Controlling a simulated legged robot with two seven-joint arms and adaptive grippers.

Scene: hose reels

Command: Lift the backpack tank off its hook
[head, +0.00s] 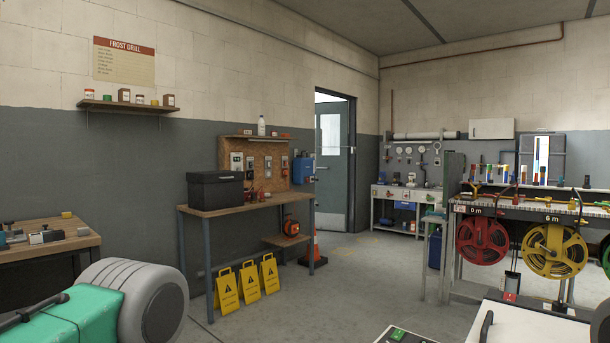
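A blue tank-like body (303,170) hangs on the grey wall beside the pegboard, left of the open door. It looks like the backpack tank, but it is small and far off, so I cannot be sure. Its hook and any straps are too small to make out. Neither of my grippers shows in the head view.
A workbench (247,204) with a black box (215,190) stands below the pegboard. Yellow floor signs (248,282) and an orange cone (315,248) stand near it. A teal case (75,325) and grey wheel (150,303) are close at left. Hose reels (554,250) hang right. Middle floor is clear.

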